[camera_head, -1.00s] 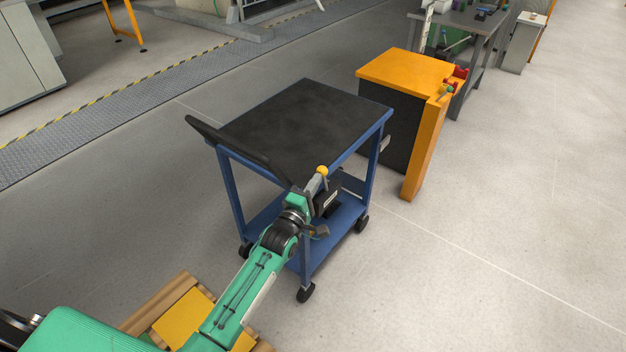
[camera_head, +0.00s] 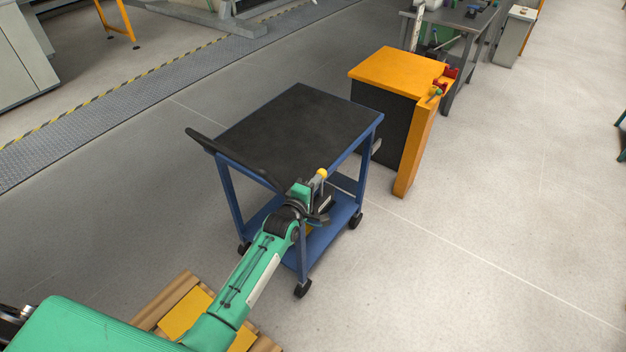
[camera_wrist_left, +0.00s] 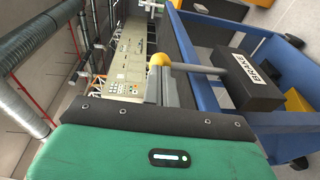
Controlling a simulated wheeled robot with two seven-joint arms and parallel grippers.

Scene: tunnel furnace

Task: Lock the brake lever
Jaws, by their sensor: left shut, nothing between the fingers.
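The brake lever has a yellow ball knob (camera_head: 321,173) at the near side of the blue cart (camera_head: 372,140). In the left wrist view the knob (camera_wrist_left: 160,60) sits on a grey rod (camera_wrist_left: 200,68) that runs to a black box labelled BRAKE (camera_wrist_left: 255,80). My left gripper (camera_head: 318,184) is at the knob, beside the cart's side under its black top. In the left wrist view its fingers (camera_wrist_left: 163,84) are shut with nothing between them, and their tips are at the knob. I cannot tell whether they touch it. My right gripper is not in view.
An orange cabinet (camera_head: 400,66) stands just behind the cart's right side. A grey workbench (camera_head: 455,20) is farther back. A wooden pallet with a yellow top (camera_head: 187,312) lies at the lower left. The floor to the right is clear.

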